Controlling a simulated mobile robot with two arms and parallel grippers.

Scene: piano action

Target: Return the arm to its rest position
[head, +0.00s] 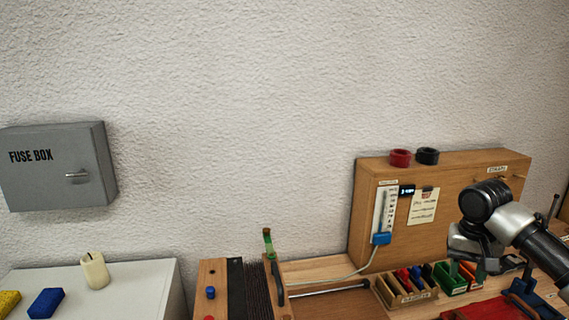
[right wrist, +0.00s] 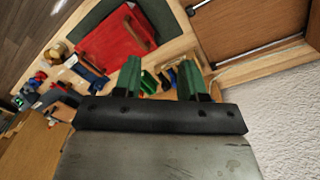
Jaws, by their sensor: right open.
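My right arm comes in from the right edge of the head view, above the right part of the workbench. My right gripper (head: 467,268) hangs near the small coloured bins. In the right wrist view, its two green fingers (right wrist: 160,80) stand wide apart with nothing between them. A red board or mat (right wrist: 118,45) lies on the bench beyond the fingers. My left gripper does not show in either view.
A wooden panel (head: 400,235) stands behind the bench with red (head: 400,158) and black (head: 428,156) rolls on top. A wooden rack (head: 405,293) and green bin (head: 450,279) sit below. A grey fuse box (head: 55,168) hangs at left above a white cabinet (head: 135,285) carrying a candle (head: 95,270).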

